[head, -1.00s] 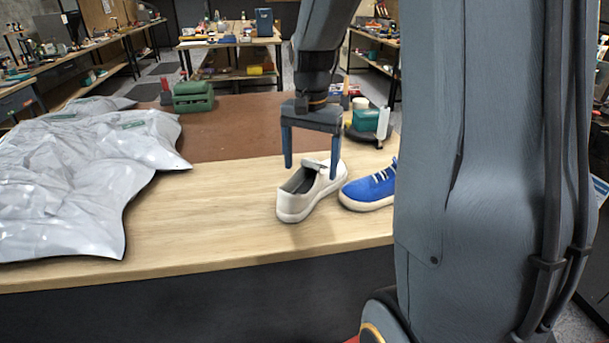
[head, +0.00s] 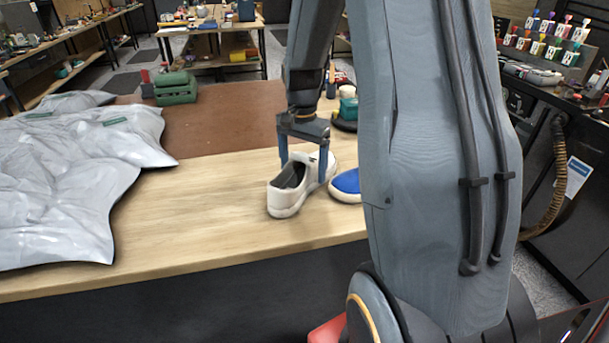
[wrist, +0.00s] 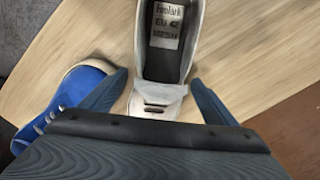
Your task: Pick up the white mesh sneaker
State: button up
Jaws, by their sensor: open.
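The white sneaker (head: 287,203) stands upright on the light wooden table top (head: 190,220) in the head view, its heel toward the front edge. In the wrist view the white sneaker (wrist: 140,85) lies between the fingers, with a printed insole label in its opening. My gripper (head: 303,172) is open, its two fingers on either side of the shoe. The wrist view also shows the gripper (wrist: 160,88); whether a finger touches the shoe I cannot tell. A blue sneaker (head: 345,184) stands close on the right, partly hidden by my arm.
The blue sneaker (wrist: 78,90) is just beside one finger in the wrist view. A grey crumpled sheet (head: 70,180) covers the table's left part. A green object (head: 175,88) and a teal object (head: 348,107) sit toward the back. The table's front middle is clear.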

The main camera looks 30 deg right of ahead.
jog(key=c, duration=1.5)
notch_tip(320, 180, up, 10)
jog(key=shift+f+b, duration=0.1)
jog(key=shift+b, duration=1.1)
jog(key=shift+c, duration=0.2)
notch_tip(320, 180, up, 9)
jog(key=s+p, duration=0.2)
jog(key=p, duration=0.7)
jog(key=shift+s+r, duration=0.2)
jog(key=shift+s, duration=0.05)
jog(key=shift+r, duration=0.1)
